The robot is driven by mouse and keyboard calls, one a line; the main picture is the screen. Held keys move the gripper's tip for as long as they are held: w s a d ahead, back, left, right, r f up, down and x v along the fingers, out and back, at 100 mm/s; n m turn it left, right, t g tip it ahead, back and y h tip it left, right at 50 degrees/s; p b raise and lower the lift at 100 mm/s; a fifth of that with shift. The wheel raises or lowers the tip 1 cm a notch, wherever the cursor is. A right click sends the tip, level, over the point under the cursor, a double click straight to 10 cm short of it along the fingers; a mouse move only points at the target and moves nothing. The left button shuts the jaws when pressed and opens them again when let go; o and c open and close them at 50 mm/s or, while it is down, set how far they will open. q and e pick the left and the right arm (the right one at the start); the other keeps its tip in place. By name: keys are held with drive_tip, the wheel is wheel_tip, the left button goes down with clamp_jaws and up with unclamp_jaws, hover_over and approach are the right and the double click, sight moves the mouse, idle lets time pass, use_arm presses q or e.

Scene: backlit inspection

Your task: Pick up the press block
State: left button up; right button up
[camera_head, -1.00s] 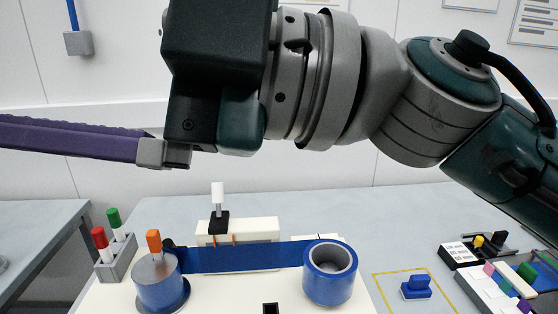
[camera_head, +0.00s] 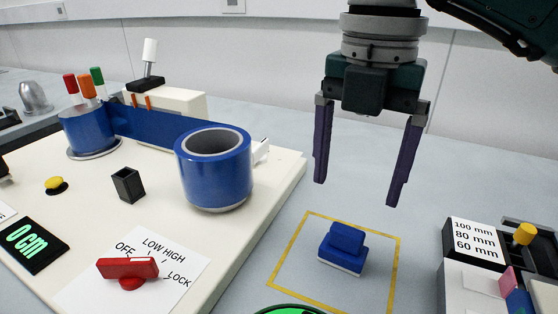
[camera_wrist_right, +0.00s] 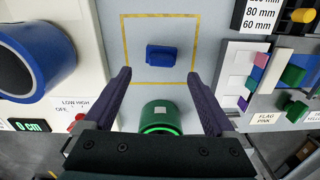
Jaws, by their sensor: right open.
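The press block is a small blue block with a raised grip (camera_head: 344,248). It sits on the grey table inside a yellow square outline (camera_head: 392,285). It also shows in the right wrist view (camera_wrist_right: 161,56), beyond the fingertips. My right gripper (camera_head: 357,190) is open and empty, its two purple fingers pointing down above the table, apart from the block. In the right wrist view the gripper (camera_wrist_right: 158,75) has its fingers spread wide, with the block ahead between their lines. My left gripper is not in view.
A cream machine base (camera_head: 215,245) with a large blue roll (camera_head: 214,175) and a red knob (camera_head: 128,269) stands left of the square. A green round thing (camera_wrist_right: 161,118) is near the square. A tray of coloured pieces (camera_head: 470,285) is at right.

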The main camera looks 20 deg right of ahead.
sight(348, 229)
drive_tip(key=f, duration=0.3)
drive_tip(key=shift+a+f, duration=0.25)
drive_tip(key=shift+a, duration=0.1)
drive_tip(key=f, duration=0.5)
drive_tip(key=shift+s+d+f, duration=0.1)
drive_tip(key=shift+s+d, duration=0.15)
clamp_jaws()
